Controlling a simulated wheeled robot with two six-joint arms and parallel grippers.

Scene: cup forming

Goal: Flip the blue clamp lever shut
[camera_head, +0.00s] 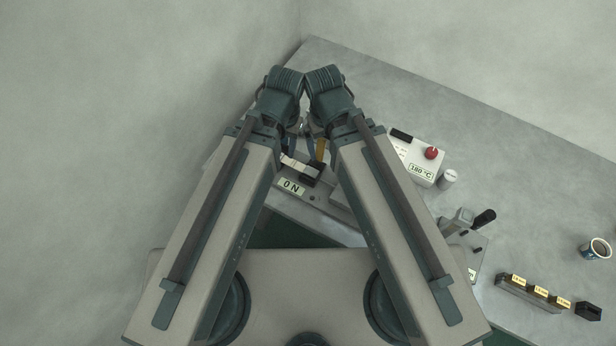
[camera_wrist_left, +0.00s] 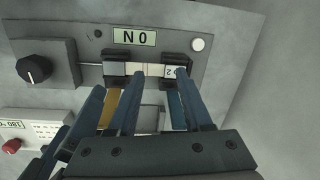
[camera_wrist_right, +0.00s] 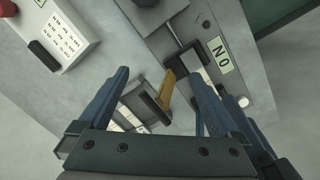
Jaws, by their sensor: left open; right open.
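The blue clamp lever (camera_wrist_left: 177,112) sticks out from the right-hand black clamp in the left wrist view. It lies between my left gripper's fingers, close beside the right finger; whether they touch is unclear. My left gripper (camera_wrist_left: 159,74) is open above the clamp fixture (camera_wrist_left: 223,62). A yellow lever (camera_wrist_left: 107,110) stands out from the other black clamp, and it also shows in the right wrist view (camera_wrist_right: 169,88). My right gripper (camera_wrist_right: 160,76) is open, with the yellow lever between its fingers and apparently empty. In the head view my arms hide most of the fixture.
A label plate (camera_head: 291,187) is on the fixture. A control box with a red knob (camera_head: 431,153) stands to the right, beside a small cylinder (camera_head: 448,178). A lever device (camera_head: 484,218), a block rack (camera_head: 535,292) and a cup (camera_head: 596,248) are farther right. My two grippers are very close together.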

